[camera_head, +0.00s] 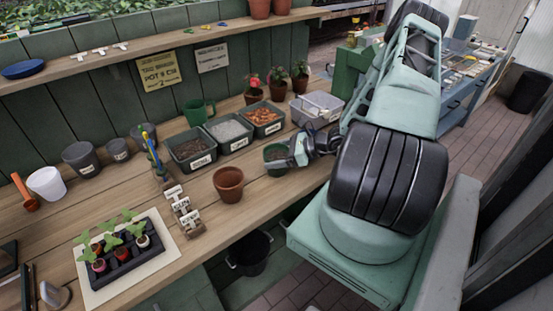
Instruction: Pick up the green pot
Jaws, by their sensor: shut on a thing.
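A small dark green pot (275,166) with what looks like brown soil inside is at the front right part of the wooden bench. My gripper (291,156) reaches in from the right and is shut on the pot's right side. The pot looks upright. My gripper and wrist hide part of its right side. I cannot tell whether its base touches the bench.
A terracotta pot (228,184) stands to the left of the green pot. Labelled bins, one holding white material (228,133), stand behind it. A green mug (197,112) stands near the wall. The bench's front edge is close.

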